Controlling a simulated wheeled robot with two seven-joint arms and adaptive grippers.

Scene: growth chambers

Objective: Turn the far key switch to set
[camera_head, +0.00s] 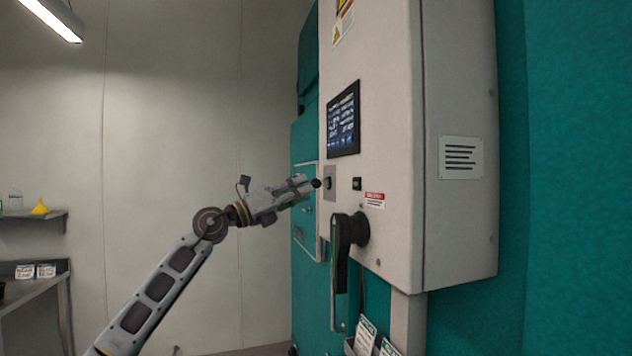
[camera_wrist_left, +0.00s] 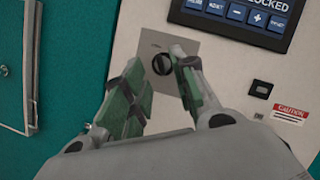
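The key switch is a round black knob (camera_wrist_left: 161,65) on a grey square plate (camera_wrist_left: 154,45). In the head view its plate (camera_head: 329,184) sits on the pale control box, below the screen. My left gripper (camera_head: 311,184) reaches it from the left, with its fingertips close to the knob. In the left wrist view the two green-padded fingers of my left gripper (camera_wrist_left: 156,62) are apart, one on each side of the knob. I cannot tell whether either finger touches it. The knob's exact setting is hard to read. My right gripper is not in view.
A screen (camera_head: 343,120) above the switch shows text ending in "LOCKED" in the wrist view. A small black module (camera_head: 357,184) and a red-white label (camera_head: 374,200) are to the right. A large black handle (camera_head: 346,240) hangs below. Free room lies left of the teal chamber.

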